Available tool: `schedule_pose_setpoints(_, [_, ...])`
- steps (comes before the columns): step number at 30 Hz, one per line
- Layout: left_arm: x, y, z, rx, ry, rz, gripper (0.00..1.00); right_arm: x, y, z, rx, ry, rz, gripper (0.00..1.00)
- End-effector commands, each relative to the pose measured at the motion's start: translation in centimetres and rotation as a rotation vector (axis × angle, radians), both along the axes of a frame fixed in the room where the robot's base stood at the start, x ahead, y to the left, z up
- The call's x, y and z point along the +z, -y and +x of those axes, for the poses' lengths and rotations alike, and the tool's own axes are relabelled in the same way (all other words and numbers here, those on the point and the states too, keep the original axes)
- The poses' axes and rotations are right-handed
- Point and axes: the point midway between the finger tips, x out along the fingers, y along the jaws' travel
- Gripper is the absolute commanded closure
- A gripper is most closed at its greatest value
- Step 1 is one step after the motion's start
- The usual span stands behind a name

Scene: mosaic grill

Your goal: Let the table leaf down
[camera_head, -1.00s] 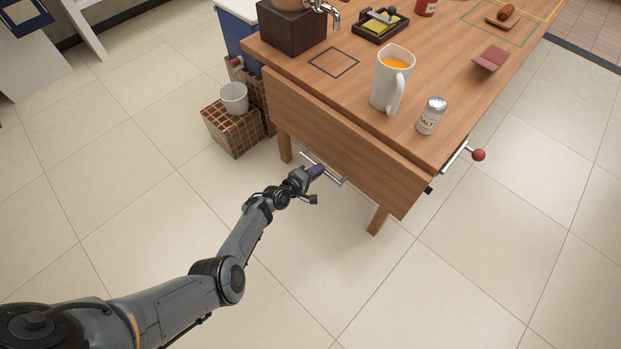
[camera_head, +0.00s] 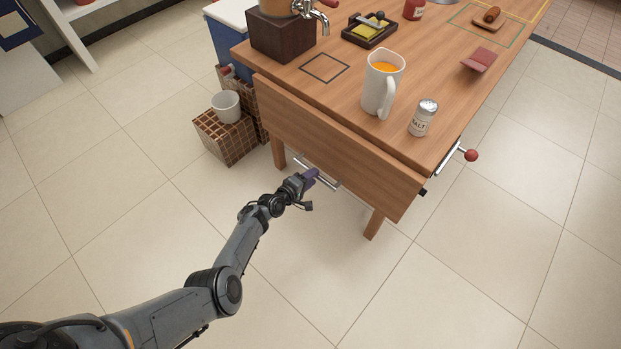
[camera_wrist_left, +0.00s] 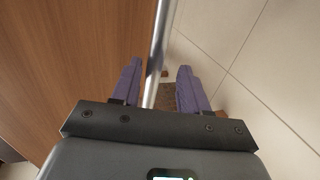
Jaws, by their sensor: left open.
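The wooden table leaf (camera_head: 330,140) hangs steeply down from the near side of the table (camera_head: 345,98). A metal bar handle (camera_head: 328,183) runs along its lower edge; the bar (camera_wrist_left: 157,50) also shows in the left wrist view. My left gripper (camera_head: 311,176) is at this handle. In the left wrist view, its purple fingers (camera_wrist_left: 160,66) are open, one on each side of the bar, with a gap visible. A red-knobbed lever (camera_head: 470,156) sticks out at the table's right side. My right gripper is not in view.
A mug of orange drink (camera_head: 381,90) and a salt shaker (camera_head: 422,118) stand on the table near the leaf's hinge edge. A tiled block (camera_head: 222,140) with a white cup (camera_head: 226,106) stands on the floor left of the table. The floor in front is clear.

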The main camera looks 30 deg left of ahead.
Motion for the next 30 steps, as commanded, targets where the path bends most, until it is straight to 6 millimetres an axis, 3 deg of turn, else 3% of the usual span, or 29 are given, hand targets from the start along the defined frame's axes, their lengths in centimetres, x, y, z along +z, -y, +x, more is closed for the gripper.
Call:
schedule_pose_setpoints(8, [1.4,-0.5,-2.3,0.001,0.0,0.001,0.56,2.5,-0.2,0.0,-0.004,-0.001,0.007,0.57])
schedule_pose_setpoints(18, [3.0,-1.8,-7.6,0.0,-0.003,0.001,0.56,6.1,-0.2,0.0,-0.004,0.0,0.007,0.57])
schedule_pose_setpoints(24, [3.3,-2.2,-9.4,0.0,-0.003,0.0,0.56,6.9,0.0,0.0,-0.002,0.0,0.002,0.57])
schedule_pose_setpoints(30, [3.3,-2.3,-9.9,0.0,-0.002,0.0,0.56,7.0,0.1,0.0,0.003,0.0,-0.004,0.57])
